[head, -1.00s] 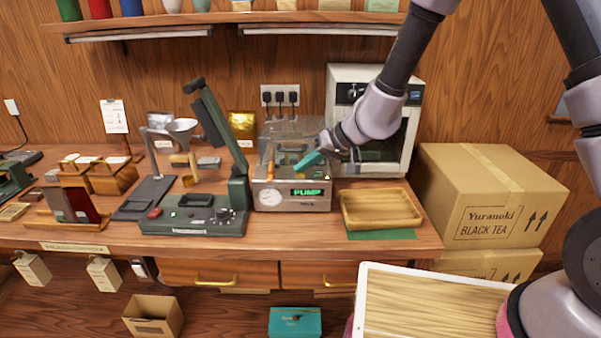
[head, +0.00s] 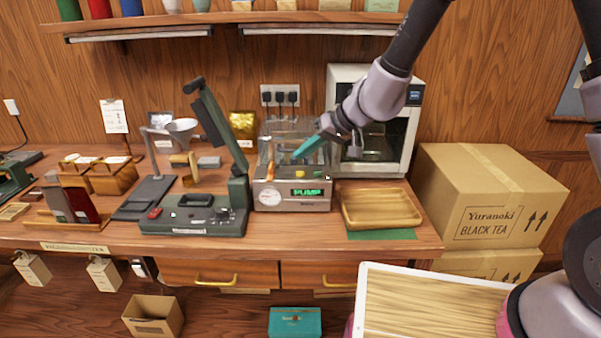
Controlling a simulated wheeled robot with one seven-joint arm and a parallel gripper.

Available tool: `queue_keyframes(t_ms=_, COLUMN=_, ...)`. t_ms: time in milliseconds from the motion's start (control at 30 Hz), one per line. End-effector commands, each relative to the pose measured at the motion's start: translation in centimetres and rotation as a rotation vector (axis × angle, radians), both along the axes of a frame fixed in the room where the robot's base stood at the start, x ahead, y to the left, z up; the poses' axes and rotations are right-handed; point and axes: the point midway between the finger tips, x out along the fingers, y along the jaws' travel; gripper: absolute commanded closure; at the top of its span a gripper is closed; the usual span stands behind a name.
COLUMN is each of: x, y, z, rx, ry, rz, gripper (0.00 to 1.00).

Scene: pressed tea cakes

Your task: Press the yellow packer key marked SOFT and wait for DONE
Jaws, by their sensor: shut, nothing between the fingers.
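The packer (head: 292,195) is a grey metal machine with a clear chamber, standing on the bench. Its green display (head: 307,192) reads PUMP. A round white gauge (head: 269,197) is on the left of its front. My gripper (head: 300,153), with teal fingers, is shut and empty. The fingers cover part of the chamber.
A white oven-like cabinet (head: 402,165) stands behind my gripper. A wooden tray (head: 381,207) on a green mat is to the right of the packer, and a dark green press (head: 190,222) to its left. Cartons (head: 490,195) stand at the right. Plugs hang from a wall outlet behind.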

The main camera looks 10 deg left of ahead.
Motion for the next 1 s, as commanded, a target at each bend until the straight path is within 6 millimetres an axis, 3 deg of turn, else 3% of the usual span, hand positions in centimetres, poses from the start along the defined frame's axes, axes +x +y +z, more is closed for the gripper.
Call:
queue_keyframes(t_ms=300, x=0.0, y=0.0, z=2.5, rx=0.0, ry=-0.001, rz=0.001, gripper=1.0)
queue_keyframes(t_ms=1000, x=0.2, y=-0.4, z=3.3, rx=0.006, ry=-0.002, rz=-0.006, gripper=1.0)
